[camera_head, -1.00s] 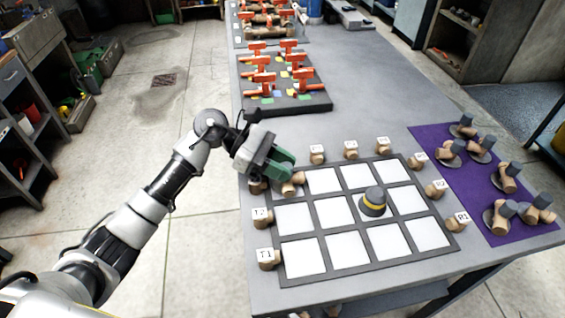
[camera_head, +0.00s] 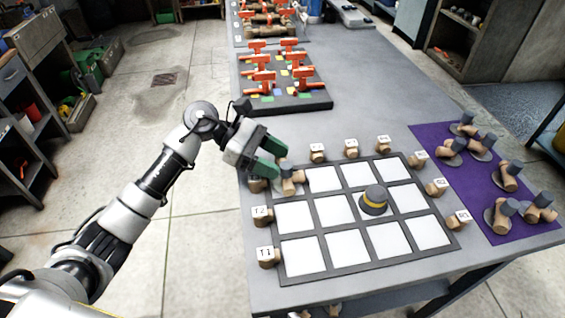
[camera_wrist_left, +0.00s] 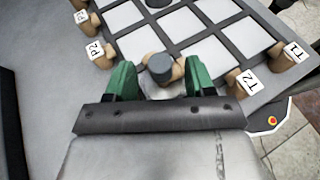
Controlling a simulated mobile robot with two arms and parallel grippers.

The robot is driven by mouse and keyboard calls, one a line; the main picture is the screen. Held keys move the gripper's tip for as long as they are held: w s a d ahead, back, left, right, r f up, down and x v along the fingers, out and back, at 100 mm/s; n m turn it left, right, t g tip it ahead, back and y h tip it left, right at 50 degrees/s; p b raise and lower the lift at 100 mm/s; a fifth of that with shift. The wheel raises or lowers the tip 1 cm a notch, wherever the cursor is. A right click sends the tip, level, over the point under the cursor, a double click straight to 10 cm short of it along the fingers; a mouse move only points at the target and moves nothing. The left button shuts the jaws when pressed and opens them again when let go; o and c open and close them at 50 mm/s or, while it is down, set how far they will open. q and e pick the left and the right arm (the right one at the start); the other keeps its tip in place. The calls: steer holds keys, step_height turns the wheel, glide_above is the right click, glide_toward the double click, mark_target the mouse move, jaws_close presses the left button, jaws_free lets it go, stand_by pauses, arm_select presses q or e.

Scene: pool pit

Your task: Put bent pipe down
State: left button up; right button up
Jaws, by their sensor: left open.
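The bent pipe (camera_head: 289,179) is a tan elbow with a grey end. It rests in the far-left cell of the grid board (camera_head: 330,227), whose cells are white with dark grey borders. My left gripper (camera_head: 274,158) has green fingers and is open at the board's far-left corner, just beside the pipe. In the left wrist view the bent pipe (camera_wrist_left: 160,68) shows between the two parted fingers, with gaps on both sides. Its lower part is partly hidden by the gripper. My right gripper is not in view.
A purple mat (camera_head: 440,143) at right holds several pipe pieces. Orange clamps (camera_head: 262,80) stand farther back. Bare table lies between.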

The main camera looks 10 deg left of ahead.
arm_select(q)
steer(key=b+v, duration=0.1)
steer(key=v, duration=0.8)
steer(key=shift+a, duration=0.4)
steer(key=shift+r, duration=0.1)
stand_by(0.7)
